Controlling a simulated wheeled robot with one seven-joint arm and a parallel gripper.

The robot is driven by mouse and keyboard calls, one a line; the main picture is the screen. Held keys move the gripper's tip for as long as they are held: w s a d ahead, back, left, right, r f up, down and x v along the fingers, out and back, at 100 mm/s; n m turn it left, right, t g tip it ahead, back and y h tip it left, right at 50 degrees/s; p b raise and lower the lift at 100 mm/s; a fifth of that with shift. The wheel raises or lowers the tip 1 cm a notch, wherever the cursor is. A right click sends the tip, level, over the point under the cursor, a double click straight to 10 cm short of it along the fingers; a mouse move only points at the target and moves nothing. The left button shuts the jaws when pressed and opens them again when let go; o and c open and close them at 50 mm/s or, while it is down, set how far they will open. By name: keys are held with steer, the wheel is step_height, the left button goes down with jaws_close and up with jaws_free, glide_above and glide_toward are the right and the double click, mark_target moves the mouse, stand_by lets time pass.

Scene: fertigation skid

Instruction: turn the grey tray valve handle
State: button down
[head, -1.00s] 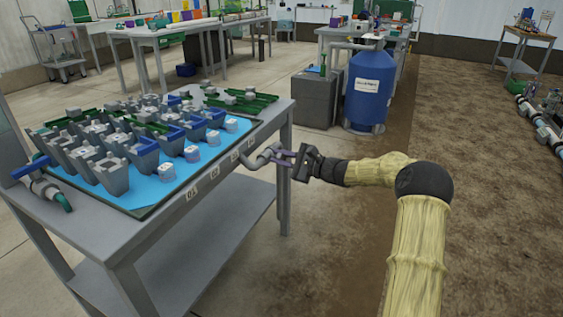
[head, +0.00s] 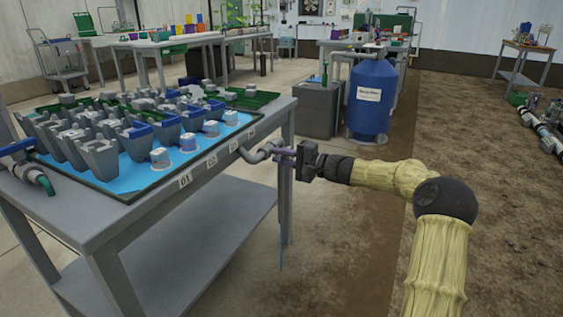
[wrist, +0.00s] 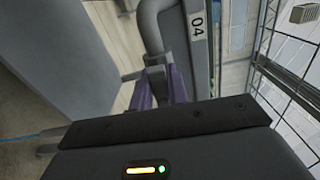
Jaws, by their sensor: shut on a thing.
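The grey tray valve handle (wrist: 155,76) shows in the wrist view as a small grey piece between the two purple fingers of my gripper (wrist: 158,88). In the head view my gripper (head: 283,154) is at the outlet of the grey curved pipe (head: 258,153) on the table's right edge, its fingers closed there. The fingers mostly hide the handle in that view. A thin blue stream (head: 281,255) hangs straight down below the pipe's end, and it also shows at the lower left of the wrist view (wrist: 35,137).
The grey table (head: 110,222) carries a blue-lined tray (head: 115,185) with several grey pots and small cups. A blue-handled valve (head: 18,146) is at its left. A blue tank (head: 371,115) and a grey box (head: 316,108) stand behind.

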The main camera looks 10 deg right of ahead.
steer(key=shift+f, duration=0.1)
stand_by(0.3)
steer(key=c, duration=1.4)
jaws_free()
steer(key=shift+o, duration=0.2)
steer(key=shift+d, duration=0.1)
steer(key=p+v, duration=0.6)
steer(key=v, duration=1.1)
steer(key=shift+s+p, duration=0.15)
steer(key=shift+p, duration=0.25)
